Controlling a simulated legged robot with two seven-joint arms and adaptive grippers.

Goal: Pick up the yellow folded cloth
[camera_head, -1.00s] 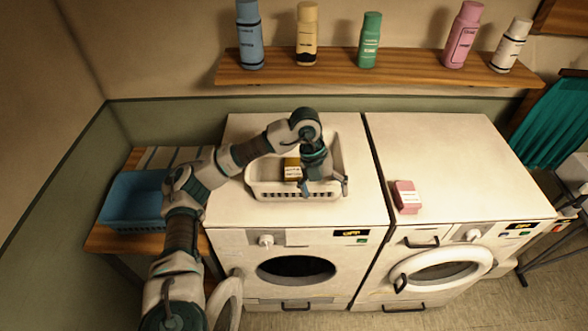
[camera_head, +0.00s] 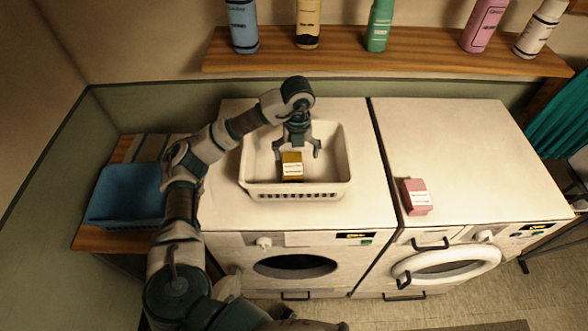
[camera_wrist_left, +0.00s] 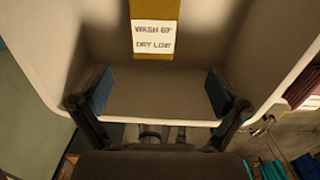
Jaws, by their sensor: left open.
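The yellow folded cloth (camera_head: 292,158) lies inside the white basket (camera_head: 345,165) on the left machine. It carries a white label on its front. My left gripper (camera_head: 298,153) is open and empty over the basket, its fingers spread left and right of the cloth's far end. I cannot tell how high it is above the cloth. In the left wrist view the cloth (camera_wrist_left: 154,9) shows at the top edge, its label reading "WASH 60° DRY LOW". There the open left gripper (camera_wrist_left: 159,92) has nothing between its fingers. My right gripper is not in view.
A pink labelled block (camera_head: 415,196) lies on the right machine (camera_head: 455,150). A blue basket (camera_head: 125,195) stands on a wooden bench at left. A shelf (camera_head: 340,50) with several bottles runs along the back wall. The right machine's top is mostly clear.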

